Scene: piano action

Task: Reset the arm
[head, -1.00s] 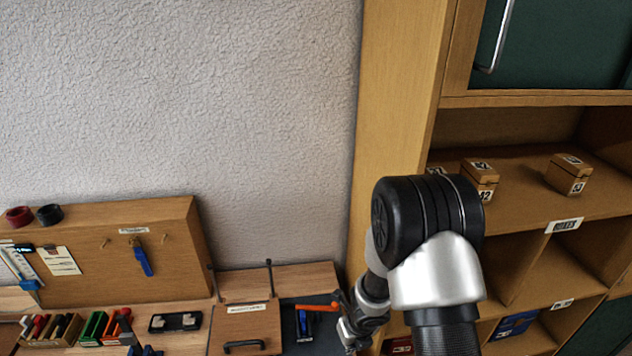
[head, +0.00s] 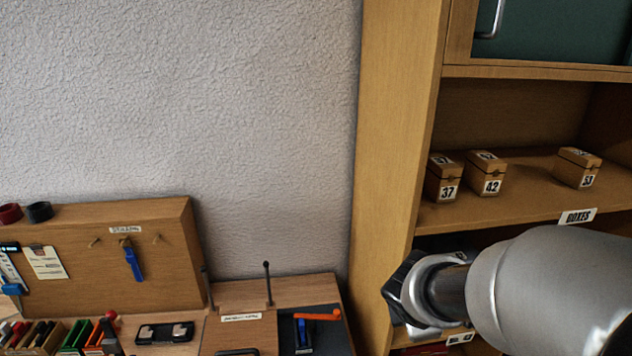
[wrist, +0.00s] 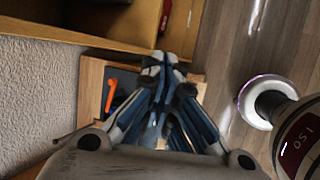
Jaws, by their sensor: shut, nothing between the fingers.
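My gripper (wrist: 161,68) shows in the wrist view with its two fingers together at the tips and nothing between them. It is over the end of the wooden workbench (wrist: 93,78), near the orange-handled tool (wrist: 111,95). In the head view my arm reaches in from the lower right, in front of the shelf unit. The gripper's fingers cannot be made out in that view.
A shelf unit (head: 395,130) stands at the right, with numbered wooden boxes (head: 487,174) on one shelf. A tool board with a blue tool (head: 133,262) stands at the left. The bench holds a black tray (head: 165,333) and colored-handled tools. Floor (wrist: 222,50) shows beyond the bench.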

